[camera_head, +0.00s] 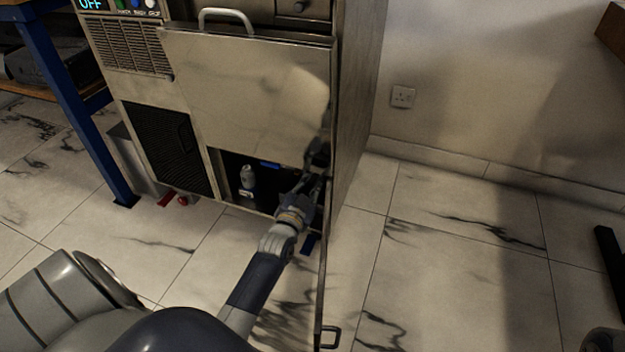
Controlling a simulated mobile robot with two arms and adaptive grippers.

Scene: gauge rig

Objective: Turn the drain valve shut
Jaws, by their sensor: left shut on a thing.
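My left gripper (316,160) reaches into the right end of the dark lower opening of the metal cabinet (358,110). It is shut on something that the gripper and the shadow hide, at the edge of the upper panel. I cannot make out a drain valve or which way its handle points. A small grey bottle-like part (248,177) stands inside the opening, left of the gripper and apart from it. My right gripper is not in view.
A large front panel (240,85) with a handle covers the cabinet above the opening. A thin upright edge with a handle (328,336) stands right of my left arm. Small red parts (183,201) are at the cabinet's foot. The tiled floor (440,260) on the right is mostly clear.

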